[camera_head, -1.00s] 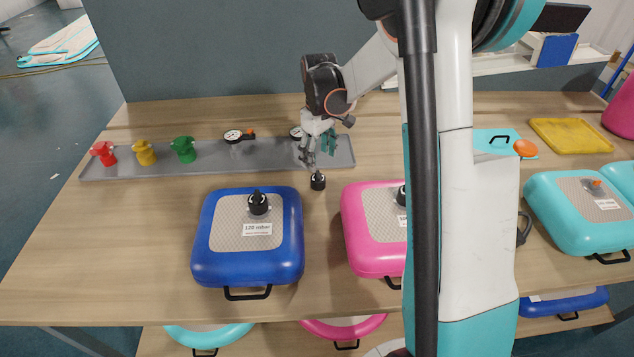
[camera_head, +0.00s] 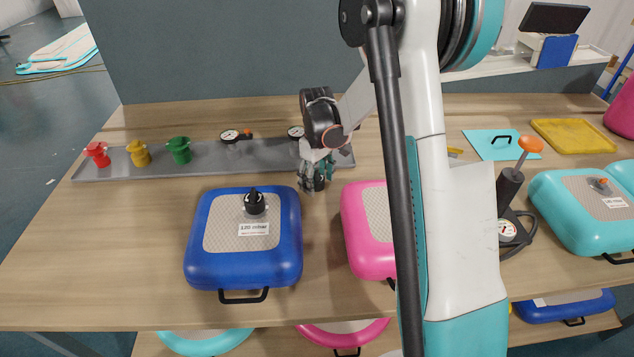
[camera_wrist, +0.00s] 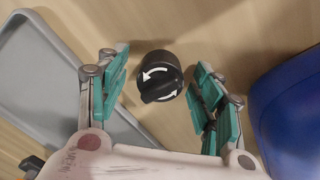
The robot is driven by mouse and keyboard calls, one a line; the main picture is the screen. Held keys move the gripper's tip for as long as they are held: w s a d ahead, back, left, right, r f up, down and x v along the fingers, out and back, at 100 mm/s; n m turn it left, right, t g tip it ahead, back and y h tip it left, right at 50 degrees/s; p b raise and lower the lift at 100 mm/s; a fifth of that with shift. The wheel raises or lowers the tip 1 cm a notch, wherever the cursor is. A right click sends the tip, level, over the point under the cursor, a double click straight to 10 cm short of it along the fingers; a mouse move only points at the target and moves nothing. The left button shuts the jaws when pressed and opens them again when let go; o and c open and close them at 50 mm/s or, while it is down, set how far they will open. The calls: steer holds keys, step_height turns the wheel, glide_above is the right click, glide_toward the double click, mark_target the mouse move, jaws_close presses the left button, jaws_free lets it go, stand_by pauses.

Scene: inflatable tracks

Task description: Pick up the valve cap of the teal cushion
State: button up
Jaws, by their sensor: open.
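A black valve cap (camera_wrist: 159,76) with white curved arrows stands on the wooden table, apart from any cushion. In the head view the cap (camera_head: 319,183) is partly hidden by my gripper (camera_head: 313,172). In the wrist view my gripper (camera_wrist: 159,62) is open, with one teal-padded finger on each side of the cap. Gaps show between the cap and both fingers. The teal cushion (camera_head: 568,228) lies at the right; its valve has an orange centre and no black cap on it.
The blue cushion (camera_head: 290,245) with its capped valve is just in front of my gripper. The pink cushion (camera_head: 364,262) is partly hidden by my arm. A grey tray (camera_head: 215,163) with red, yellow and green fittings and gauges lies behind. An orange-handled pump (camera_head: 510,185) stands right.

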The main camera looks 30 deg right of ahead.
steer(key=c, duration=1)
steer(key=shift+o, duration=0.2)
